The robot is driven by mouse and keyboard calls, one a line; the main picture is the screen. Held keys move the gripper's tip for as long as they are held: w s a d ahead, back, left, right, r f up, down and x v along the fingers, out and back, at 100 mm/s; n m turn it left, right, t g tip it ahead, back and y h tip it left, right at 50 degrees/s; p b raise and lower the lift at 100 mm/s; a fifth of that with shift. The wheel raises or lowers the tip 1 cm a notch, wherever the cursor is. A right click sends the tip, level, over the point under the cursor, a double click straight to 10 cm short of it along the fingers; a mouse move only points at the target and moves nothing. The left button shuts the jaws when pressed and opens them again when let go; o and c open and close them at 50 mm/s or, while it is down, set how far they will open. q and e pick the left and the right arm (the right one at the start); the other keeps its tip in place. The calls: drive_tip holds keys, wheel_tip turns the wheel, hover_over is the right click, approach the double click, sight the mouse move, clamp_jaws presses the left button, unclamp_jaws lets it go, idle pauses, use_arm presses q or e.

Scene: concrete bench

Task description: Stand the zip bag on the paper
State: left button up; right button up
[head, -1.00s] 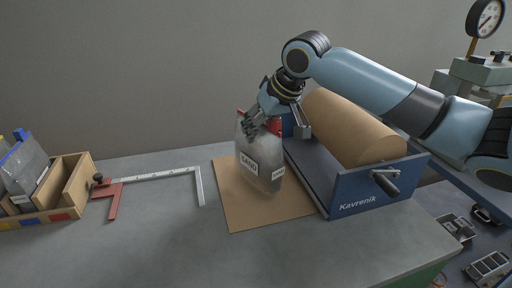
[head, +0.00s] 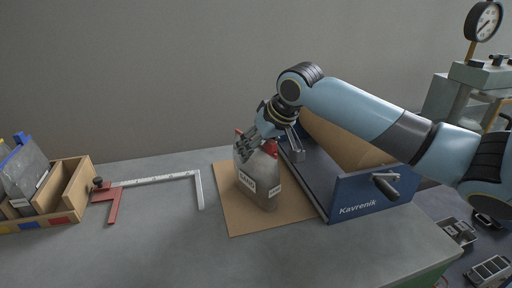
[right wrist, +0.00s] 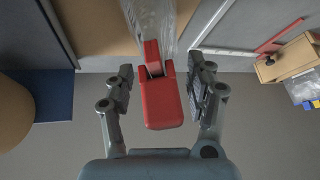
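The zip bag (head: 259,180) is a grey, filled clear bag with white labels and a red top piece. It stands upright on the brown paper (head: 238,214) and appears to rest on it. In the right wrist view the red piece (right wrist: 161,103) is at the centre, with the clear bag (right wrist: 150,22) beyond it. My right gripper (head: 262,139) is at the bag's top. In the right wrist view its fingers (right wrist: 160,88) are open on either side of the red piece, with a gap at each side. My left gripper is not in view.
A blue paper-roll dispenser (head: 373,194) marked Kavrenik stands close to the right of the bag. A metal square with a red base (head: 115,203) lies to the left. A wooden box (head: 68,192) stands at far left. The front bench is clear.

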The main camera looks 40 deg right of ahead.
drive_tip(key=shift+r, duration=0.1)
drive_tip(key=p+v, duration=0.2)
drive_tip(key=v, duration=1)
idle(0.4)
